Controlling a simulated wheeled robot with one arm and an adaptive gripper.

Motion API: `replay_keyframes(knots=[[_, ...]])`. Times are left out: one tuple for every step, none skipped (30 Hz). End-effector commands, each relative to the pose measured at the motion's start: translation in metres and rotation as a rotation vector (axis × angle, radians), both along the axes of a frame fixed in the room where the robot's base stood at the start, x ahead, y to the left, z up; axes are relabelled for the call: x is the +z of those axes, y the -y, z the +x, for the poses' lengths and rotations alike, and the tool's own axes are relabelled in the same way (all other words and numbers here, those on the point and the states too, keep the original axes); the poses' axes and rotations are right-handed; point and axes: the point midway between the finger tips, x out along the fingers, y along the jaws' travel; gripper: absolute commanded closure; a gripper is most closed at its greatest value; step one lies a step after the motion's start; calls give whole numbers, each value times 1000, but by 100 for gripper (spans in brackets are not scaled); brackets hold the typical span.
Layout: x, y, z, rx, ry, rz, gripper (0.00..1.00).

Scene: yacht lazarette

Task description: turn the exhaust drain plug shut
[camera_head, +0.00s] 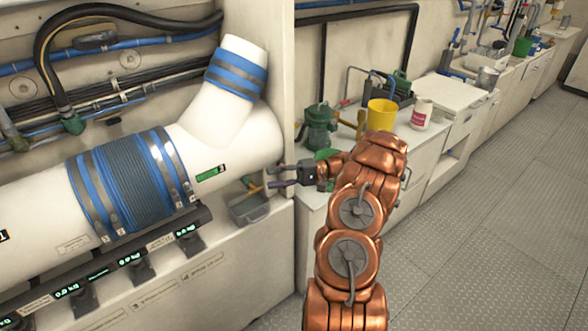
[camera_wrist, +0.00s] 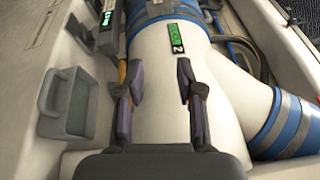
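A thick white exhaust pipe (camera_head: 235,140) runs along the left in the head view, with a branch rising at its right end. I cannot clearly make out the drain plug. A small yellow part (camera_head: 252,184) shows under the pipe's end, above a grey tray (camera_head: 250,209); it may belong to the plug, but I cannot tell. A yellow sliver (camera_wrist: 122,72) shows beside the left finger in the wrist view. My gripper (camera_head: 271,177) is open and empty near the pipe's right end. In the wrist view its fingers (camera_wrist: 160,80) stand apart over the pipe.
Blue clamped sleeves (camera_head: 130,180) wrap the pipe, with a green label (camera_head: 211,173) beside them. Several lit gauges (camera_head: 133,262) line the ledge below. A partition (camera_head: 282,80) rises just behind my gripper. A yellow bucket (camera_head: 381,114) stands on the bench; the floor (camera_head: 480,240) is clear.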

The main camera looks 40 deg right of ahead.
Motion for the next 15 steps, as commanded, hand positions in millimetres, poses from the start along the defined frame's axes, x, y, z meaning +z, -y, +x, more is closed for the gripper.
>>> replay_keyframes(knots=[[2, 2, -1, -2, -3, -1, 63], [2, 3, -1, -1, -4, -3, 63], [2, 4, -1, -1, -6, -5, 63], [2, 5, -1, -2, -6, -6, 63], [2, 6, -2, -3, -7, -7, 63], [2, 8, -2, -3, -8, -9, 63], [2, 9, -2, -3, -8, -9, 63], [2, 9, -3, -3, -8, -10, 63], [2, 10, -3, -4, -9, -12, 63], [2, 11, -3, -4, -9, -12, 63], [2, 12, -3, -4, -10, -13, 63], [2, 13, -4, -5, -11, -13, 63], [2, 13, -4, -5, -11, -13, 63], [2, 14, -4, -5, -12, -13, 63], [2, 15, -5, -4, -12, -14, 63]])
